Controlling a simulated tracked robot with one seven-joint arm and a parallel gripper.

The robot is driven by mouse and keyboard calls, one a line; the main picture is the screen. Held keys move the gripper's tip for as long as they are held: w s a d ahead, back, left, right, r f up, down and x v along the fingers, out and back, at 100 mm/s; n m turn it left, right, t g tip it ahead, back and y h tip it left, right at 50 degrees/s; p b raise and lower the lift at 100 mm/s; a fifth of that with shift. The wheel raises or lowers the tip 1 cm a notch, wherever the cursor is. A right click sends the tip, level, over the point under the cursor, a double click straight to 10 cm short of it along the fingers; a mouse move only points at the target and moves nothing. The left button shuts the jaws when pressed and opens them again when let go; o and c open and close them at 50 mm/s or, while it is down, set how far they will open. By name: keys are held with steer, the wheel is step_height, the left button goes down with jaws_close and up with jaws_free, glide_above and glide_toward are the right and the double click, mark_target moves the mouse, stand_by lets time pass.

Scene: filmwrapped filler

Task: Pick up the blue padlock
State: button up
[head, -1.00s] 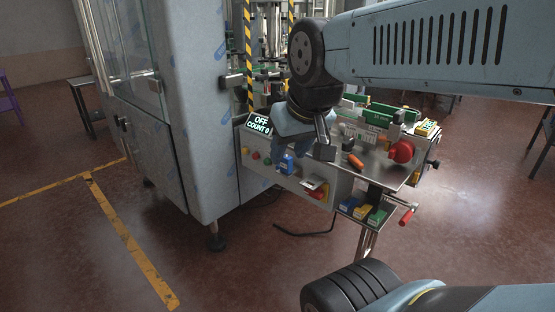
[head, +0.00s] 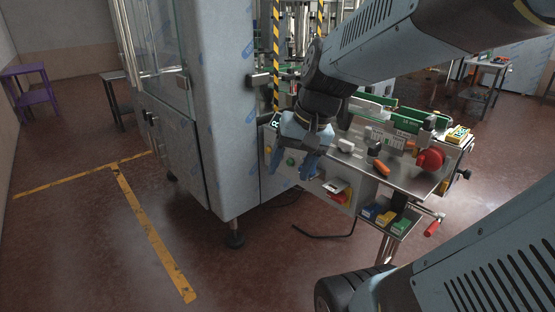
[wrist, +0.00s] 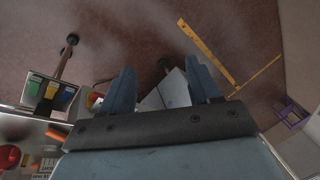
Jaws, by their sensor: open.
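A blue block-shaped item (head: 370,212) lies in the small tray (head: 408,234) below the machine's table, beside a yellow and a green one. It also shows in the wrist view (wrist: 34,88); whether it is a padlock is too small to tell. My gripper (head: 297,164) is open in front of the machine's control panel, up and left of the tray. In the wrist view my two fingers (wrist: 162,84) are apart with nothing between them; floor and a pale machine panel lie beyond. The panel spot where a small blue item showed earlier is hidden behind my gripper.
The steel table (head: 405,180) holds an orange-handled item (head: 381,167), a red knob (head: 430,159) and green-edged parts. A red-handled crank (head: 432,229) sticks out right of the tray. The tall grey cabinet (head: 223,120) stands left of my gripper. Floor in front is clear.

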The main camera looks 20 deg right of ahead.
steer(key=w+d+f+m+t+y, duration=0.1)
steer(key=w+d+f+m+y, duration=0.1)
steer(key=w+f+m+y, duration=0.4)
steer(key=w+d+f+m+t+y, duration=0.1)
steer(key=w+d+f+m+y, duration=0.2)
steer(key=w+m, duration=0.35)
steer(key=w+d+f+m+t+h, duration=0.35)
steer(key=d+f+m+t, duration=0.35)
steer(key=d, duration=0.4)
steer(key=w+d+f+m+t+h, duration=0.2)
steer(key=w+d+f+m+t, duration=0.25)
steer(key=d+m, duration=0.5)
steer(key=shift+t, duration=0.45)
steer(key=shift+d+x, duration=0.1)
steer(key=shift+x, duration=3.05)
steer(key=shift+d+x, duration=0.15)
steer(key=shift+x, duration=3.05)
steer(key=shift+f, duration=0.1)
steer(key=c, duration=1.1)
steer(key=shift+c, duration=0.2)
